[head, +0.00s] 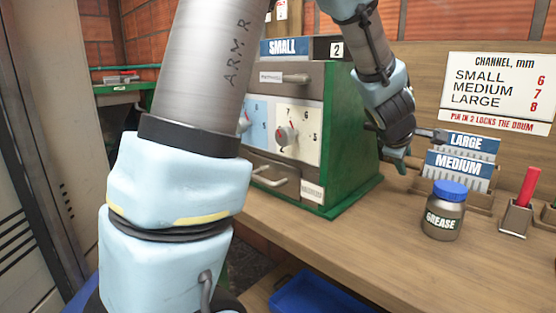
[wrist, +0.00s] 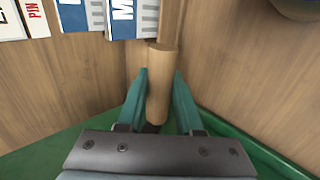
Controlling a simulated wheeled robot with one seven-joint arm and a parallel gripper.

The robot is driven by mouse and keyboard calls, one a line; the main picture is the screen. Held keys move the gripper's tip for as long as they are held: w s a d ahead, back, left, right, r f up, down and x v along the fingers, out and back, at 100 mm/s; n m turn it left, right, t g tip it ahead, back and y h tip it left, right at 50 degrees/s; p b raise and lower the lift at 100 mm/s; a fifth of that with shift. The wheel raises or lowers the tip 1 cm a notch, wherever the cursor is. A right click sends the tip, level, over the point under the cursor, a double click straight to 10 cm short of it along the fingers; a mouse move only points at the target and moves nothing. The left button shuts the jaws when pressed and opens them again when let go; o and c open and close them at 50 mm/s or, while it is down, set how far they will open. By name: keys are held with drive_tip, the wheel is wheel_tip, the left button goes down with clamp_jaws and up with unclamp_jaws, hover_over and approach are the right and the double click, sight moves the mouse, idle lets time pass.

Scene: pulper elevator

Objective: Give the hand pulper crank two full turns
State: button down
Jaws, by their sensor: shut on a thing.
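The hand pulper (head: 345,150) is a green-sided box on the wooden bench, with two dial panels on its front. My gripper (head: 398,158) is at the pulper's right side in the head view. In the wrist view, the two teal fingers of my gripper (wrist: 160,98) stand on either side of a round wooden crank handle (wrist: 163,62) and are shut on it. The handle's upper end sticks out beyond the fingertips. The crank arm and its shaft are mostly hidden behind my gripper and the pulper.
The LARGE (head: 468,144) and MEDIUM (head: 457,168) plates stand in racks just right of my gripper. A grease jar (head: 443,212) with a blue lid and a red-handled tool (head: 527,188) in a holder stand further right.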

drive_tip(key=shift+w+d+r, duration=0.45)
drive_tip(key=shift+r, duration=0.3)
drive_tip(key=w+d+r+p, duration=0.2)
drive_tip(key=r+p, duration=0.3)
drive_tip(key=p, duration=0.3)
drive_tip(key=shift+w+r, duration=0.25)
drive_tip(key=shift+w, duration=0.35)
drive_tip(key=shift+r+p, duration=0.15)
drive_tip(key=shift+p, duration=0.15)
